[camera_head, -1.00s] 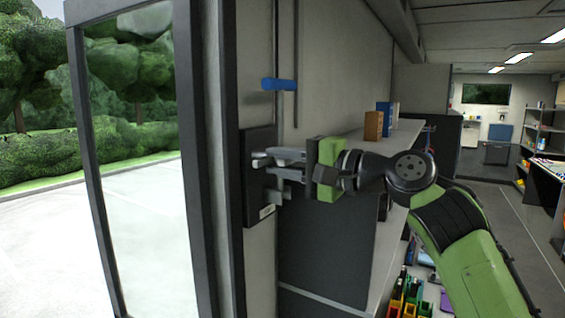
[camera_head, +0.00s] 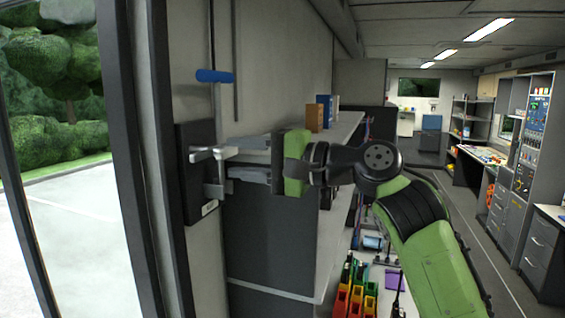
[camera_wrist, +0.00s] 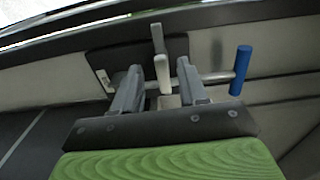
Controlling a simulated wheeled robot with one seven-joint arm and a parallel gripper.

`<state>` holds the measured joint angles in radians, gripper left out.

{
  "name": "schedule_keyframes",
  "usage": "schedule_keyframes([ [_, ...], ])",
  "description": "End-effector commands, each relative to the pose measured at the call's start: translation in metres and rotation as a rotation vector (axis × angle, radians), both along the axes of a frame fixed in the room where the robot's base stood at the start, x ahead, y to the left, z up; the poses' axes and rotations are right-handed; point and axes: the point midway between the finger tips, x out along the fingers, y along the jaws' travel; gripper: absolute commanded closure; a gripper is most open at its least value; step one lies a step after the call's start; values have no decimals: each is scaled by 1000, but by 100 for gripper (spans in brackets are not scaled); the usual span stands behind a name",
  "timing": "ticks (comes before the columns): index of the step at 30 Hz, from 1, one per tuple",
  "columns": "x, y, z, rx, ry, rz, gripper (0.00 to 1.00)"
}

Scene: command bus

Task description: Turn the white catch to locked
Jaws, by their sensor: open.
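The white catch (camera_head: 212,152) sits on a dark plate (camera_head: 196,205) on the wall beside the glazed door. In the wrist view the white catch (camera_wrist: 162,58) stands upright in the picture, between my two fingers. My gripper (camera_head: 232,158) is open in front of the plate, with one finger above the catch and one below in the head view. In the wrist view my gripper (camera_wrist: 160,74) shows a gap on both sides of the catch. I cannot tell whether a finger touches it. A small pale label (camera_head: 209,208) is low on the plate.
A bar with a blue grip (camera_head: 215,76) sticks out just above the plate; the blue grip (camera_wrist: 241,70) is right of my fingers in the wrist view. A counter (camera_head: 338,136) with boxes lies behind my gripper. The aisle at right is clear.

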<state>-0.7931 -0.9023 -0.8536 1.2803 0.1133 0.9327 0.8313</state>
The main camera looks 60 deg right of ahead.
Motion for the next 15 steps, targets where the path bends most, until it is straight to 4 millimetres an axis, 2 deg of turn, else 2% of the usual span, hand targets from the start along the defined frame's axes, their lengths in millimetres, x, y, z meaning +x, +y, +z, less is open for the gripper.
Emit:
schedule_keyframes([
  [1, -16, -3, 0, 0, -4, -5, 57],
  [3, -37, -4, 0, 0, -5, -5, 57],
  [9, -87, -8, 0, -1, -2, -2, 57],
  [12, -102, -10, 1, 0, -1, -2, 57],
  [15, -109, -10, 0, 0, 0, 0, 57],
])
